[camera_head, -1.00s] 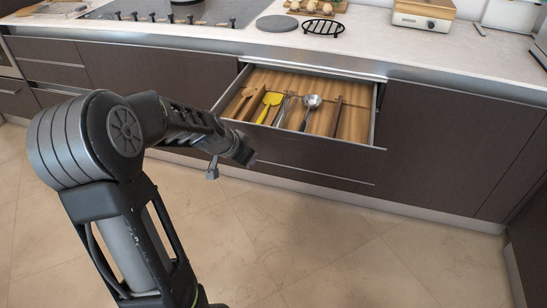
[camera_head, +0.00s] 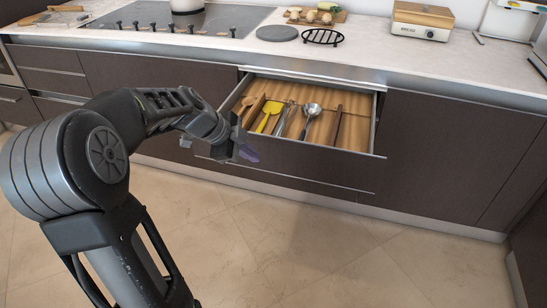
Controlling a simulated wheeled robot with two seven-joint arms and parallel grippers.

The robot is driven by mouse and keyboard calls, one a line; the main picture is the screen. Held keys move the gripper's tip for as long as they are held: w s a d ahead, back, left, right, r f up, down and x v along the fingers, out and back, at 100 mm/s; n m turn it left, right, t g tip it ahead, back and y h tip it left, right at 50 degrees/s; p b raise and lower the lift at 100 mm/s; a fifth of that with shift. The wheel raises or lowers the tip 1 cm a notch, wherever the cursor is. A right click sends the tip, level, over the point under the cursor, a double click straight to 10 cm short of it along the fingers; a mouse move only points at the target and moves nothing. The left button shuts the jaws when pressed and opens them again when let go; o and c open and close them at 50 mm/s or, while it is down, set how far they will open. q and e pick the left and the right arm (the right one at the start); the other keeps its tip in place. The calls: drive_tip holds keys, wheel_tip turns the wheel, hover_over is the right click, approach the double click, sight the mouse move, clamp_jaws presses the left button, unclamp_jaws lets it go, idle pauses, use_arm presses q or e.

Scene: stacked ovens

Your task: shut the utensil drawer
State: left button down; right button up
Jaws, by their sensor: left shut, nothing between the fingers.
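The utensil drawer (camera_head: 305,163) stands open, pulled out from the dark brown cabinet under the counter. Inside its wooden tray lie a yellow spatula (camera_head: 268,115), a metal ladle (camera_head: 311,110), a dark-handled utensil (camera_head: 338,125) and other tools. My left gripper (camera_head: 248,153) is shut and empty, in front of the drawer's left front corner. It overlaps the drawer front in the view; I cannot tell whether it touches. My right gripper is not in view.
Closed cabinets (camera_head: 440,150) flank the drawer. The tiled floor (camera_head: 300,245) in front is clear.

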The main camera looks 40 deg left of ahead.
sight(273, 159)
use_arm(q)
drive_tip(key=x, duration=0.3)
drive_tip(key=w+p+x, duration=0.1)
drive_tip(key=x, duration=0.3)
drive_tip(key=w+a+r+x, duration=0.1)
drive_tip(key=x, duration=0.2)
drive_tip(key=shift+w+f+p, duration=0.2)
drive_tip(key=shift+w+p, duration=0.05)
drive_tip(key=shift+p, duration=0.1)
drive_tip(key=shift+w+a, duration=0.2)
drive_tip(key=shift+w, duration=0.25)
drive_tip(key=shift+w+a+f, duration=0.1)
drive_tip(key=shift+w, duration=0.05)
